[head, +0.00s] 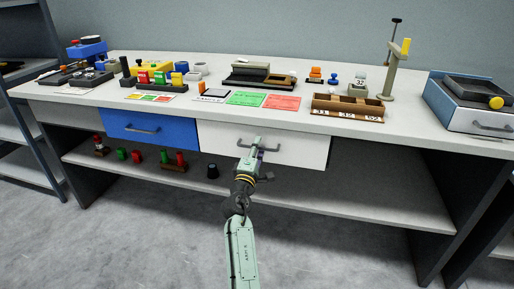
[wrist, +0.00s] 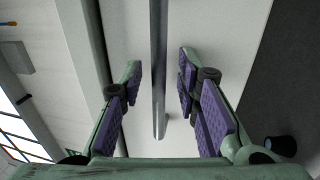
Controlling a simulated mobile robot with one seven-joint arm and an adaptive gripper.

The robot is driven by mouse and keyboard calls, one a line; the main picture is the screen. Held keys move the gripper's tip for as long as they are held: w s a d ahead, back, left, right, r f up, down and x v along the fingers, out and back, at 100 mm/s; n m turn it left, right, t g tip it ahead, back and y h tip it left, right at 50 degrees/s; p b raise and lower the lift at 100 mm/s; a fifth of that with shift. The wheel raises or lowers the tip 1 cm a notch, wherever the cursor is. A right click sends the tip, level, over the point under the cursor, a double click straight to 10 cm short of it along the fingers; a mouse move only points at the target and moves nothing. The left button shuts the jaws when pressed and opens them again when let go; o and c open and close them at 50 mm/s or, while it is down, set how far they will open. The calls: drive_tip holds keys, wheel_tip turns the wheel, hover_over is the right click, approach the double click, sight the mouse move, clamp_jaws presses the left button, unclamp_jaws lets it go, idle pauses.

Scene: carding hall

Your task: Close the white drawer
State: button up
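The white drawer (head: 305,150) is under the tabletop, right of the blue drawer. It looks nearly level with the bench front; a small gap is hard to tell from here. Its grey bar handle (head: 271,149) shows partly behind my gripper (head: 250,147), which is at the drawer front. In the wrist view, the handle (wrist: 159,70) runs between the two purple-padded fingers of my gripper (wrist: 162,88). The fingers are apart, with space on both sides of the bar. The white drawer face (wrist: 225,35) lies behind them.
The blue drawer (head: 150,129) is to the left. A lower shelf (head: 340,195) carries small red and green items and a black cup (head: 212,171). The tabletop (head: 215,112) holds many objects, including a blue box (head: 465,105) at right. The floor in front is clear.

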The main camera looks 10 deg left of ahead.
drive_tip(key=s+f, duration=0.2)
drive_tip(key=s, duration=0.9)
drive_tip(key=shift+s+a, duration=0.25)
drive_tip(key=shift+s, duration=0.1)
drive_tip(key=shift+f, duration=0.1)
